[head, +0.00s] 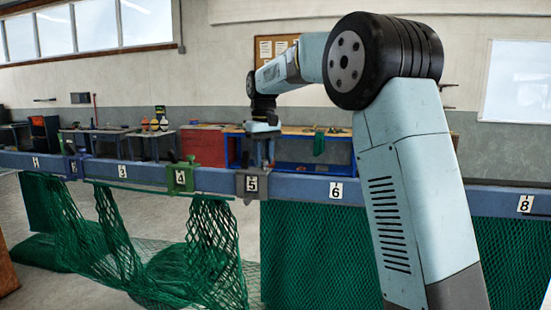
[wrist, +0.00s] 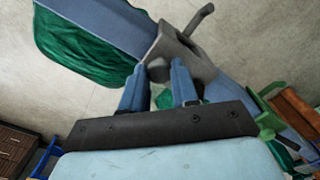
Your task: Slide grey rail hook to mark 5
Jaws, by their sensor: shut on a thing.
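The grey rail hook (head: 241,190) sits on the blue rail (head: 308,187), framing the white number 5 plate (head: 252,184). My gripper (head: 262,138) comes down onto it from above; its fingertips are too small to make out there. In the wrist view, my gripper's two blue fingers (wrist: 165,76) are shut on the upper part of the grey hook (wrist: 190,58), whose curved arm sticks out past the rail. The gripped part is partly hidden between the fingers.
A green hook (head: 181,178) sits on the rail to the left, and a blue hook (head: 74,165) farther left. Green netting (head: 310,250) hangs below the rail. The number 6 plate (head: 336,190) is to the right, with clear rail between. Workbenches and a red cabinet (head: 203,151) stand behind.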

